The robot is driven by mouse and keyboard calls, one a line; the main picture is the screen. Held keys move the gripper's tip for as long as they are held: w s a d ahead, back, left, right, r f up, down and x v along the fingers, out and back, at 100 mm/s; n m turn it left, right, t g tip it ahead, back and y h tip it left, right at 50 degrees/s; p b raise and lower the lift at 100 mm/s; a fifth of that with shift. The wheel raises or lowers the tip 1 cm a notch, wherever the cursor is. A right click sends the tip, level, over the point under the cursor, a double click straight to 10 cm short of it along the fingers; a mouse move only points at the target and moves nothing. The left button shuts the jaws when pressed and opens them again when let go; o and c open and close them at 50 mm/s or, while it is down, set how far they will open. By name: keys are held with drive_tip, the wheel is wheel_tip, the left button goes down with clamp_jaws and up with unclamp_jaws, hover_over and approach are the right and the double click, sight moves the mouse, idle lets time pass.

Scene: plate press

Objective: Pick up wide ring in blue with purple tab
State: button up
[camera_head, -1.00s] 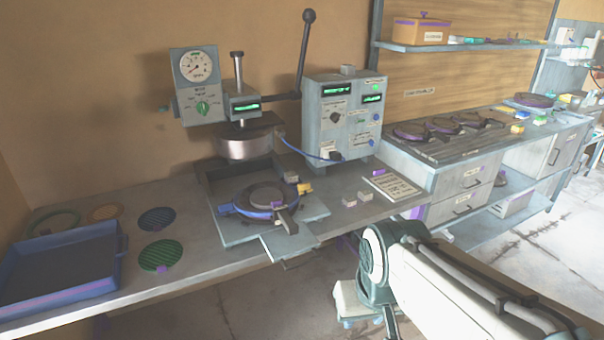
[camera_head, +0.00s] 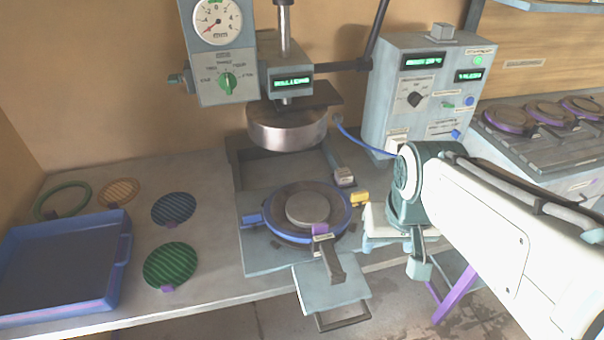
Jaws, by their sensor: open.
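A blue ring (camera_head: 344,218) lies around a dark round plate on the press bed, with a blue tab at its left side. A purple piece (camera_head: 320,230) shows at its front, by the dark handle; I cannot tell which part it belongs to. A blue striped disc (camera_head: 172,207) with a small purple tab lies flat on the bench to the left. My gripper (camera_head: 396,255) is open, pointing down right of the press bed, apart from both. My arm hides part of it, and nothing shows between its fingers.
The press head (camera_head: 287,127) hangs over the back of the bed. A blue tray (camera_head: 62,262), a green striped disc (camera_head: 170,264), an orange disc (camera_head: 118,191) and a thin green ring (camera_head: 62,201) lie left. A control box (camera_head: 425,95) stands behind my arm.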

drive_tip(key=w+a+r+n+g, duration=0.1)
drive_tip(key=w+a+r+n, duration=0.1)
drive_tip(key=w+a+r, duration=0.4)
drive_tip(key=n+g+p, duration=0.1)
drive_tip(key=g, duration=0.1)
hover_over(320, 225)
drive_tip(key=w, duration=0.1)
drive_tip(key=f, duration=0.9)
drive_tip(key=s+f, duration=0.1)
drive_tip(key=f, duration=0.4)
drive_tip(key=shift+f, duration=0.4)
clamp_jaws()
drive_tip(key=shift+r, duration=0.1)
